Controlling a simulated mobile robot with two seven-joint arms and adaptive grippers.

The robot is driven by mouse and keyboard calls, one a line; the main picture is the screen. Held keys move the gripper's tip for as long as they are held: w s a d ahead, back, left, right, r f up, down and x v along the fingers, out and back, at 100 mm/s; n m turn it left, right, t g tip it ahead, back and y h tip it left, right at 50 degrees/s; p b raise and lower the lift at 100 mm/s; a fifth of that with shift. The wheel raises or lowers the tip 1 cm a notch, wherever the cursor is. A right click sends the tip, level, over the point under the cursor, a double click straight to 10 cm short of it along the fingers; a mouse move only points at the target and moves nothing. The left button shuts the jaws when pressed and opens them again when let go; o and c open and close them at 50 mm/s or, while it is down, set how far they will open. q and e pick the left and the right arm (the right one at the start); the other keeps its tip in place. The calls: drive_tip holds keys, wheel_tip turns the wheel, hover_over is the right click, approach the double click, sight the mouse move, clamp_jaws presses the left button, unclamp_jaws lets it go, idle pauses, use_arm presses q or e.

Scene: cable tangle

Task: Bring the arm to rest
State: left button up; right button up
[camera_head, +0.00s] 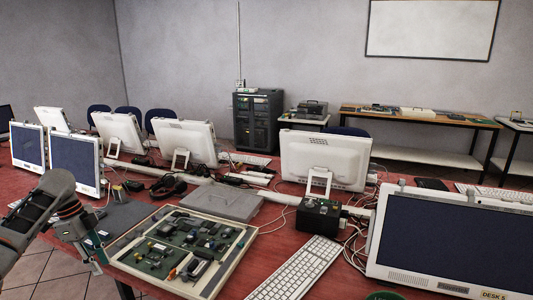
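My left arm comes in at the left edge, and my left gripper (92,250) hangs over the table's near left edge, beside a dark flat device. Its fingers are small and dark, so I cannot tell whether they are open or shut. I see nothing clearly held in it. My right gripper is not in view. Loose cables (356,240) lie tangled on the red table (250,270) beside a black box (318,215).
A tray of circuit boards (185,250) lies right of my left gripper. A keyboard (296,270) and a large monitor (455,240) stand at the right. White monitors (325,158) line the back. Bare tabletop shows between the tray and keyboard.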

use_arm(q)
drive_tip(key=s+d+f+n+t+y, duration=0.1)
drive_tip(key=s+f+n, duration=0.15)
drive_tip(key=f, duration=0.85)
drive_tip(key=s+d+f+n+t+y, duration=0.1)
drive_tip(key=s+f+y, duration=0.15)
drive_tip(key=f, duration=0.75)
drive_tip(key=s+d+f+n+t, duration=0.3)
drive_tip(key=s+d+f, duration=0.1)
drive_tip(key=s+f, duration=0.65)
drive_tip(key=s+d+r+t+h, duration=0.2)
drive_tip(key=s+d+r, duration=0.1)
drive_tip(key=s+d, duration=0.4)
drive_tip(key=s+d+r+t+h, duration=0.25)
drive_tip(key=s+d+r, duration=0.2)
drive_tip(key=s, duration=0.55)
drive_tip(key=w+d+n+t+y, duration=0.1)
drive_tip(key=d+n, duration=0.4)
drive_tip(key=d, duration=0.8)
drive_tip(key=shift+w+d+r+n, duration=0.15)
drive_tip(key=shift+w+d+n, duration=0.1)
drive_tip(key=shift+n, duration=0.1)
drive_tip(key=shift+o, duration=0.4)
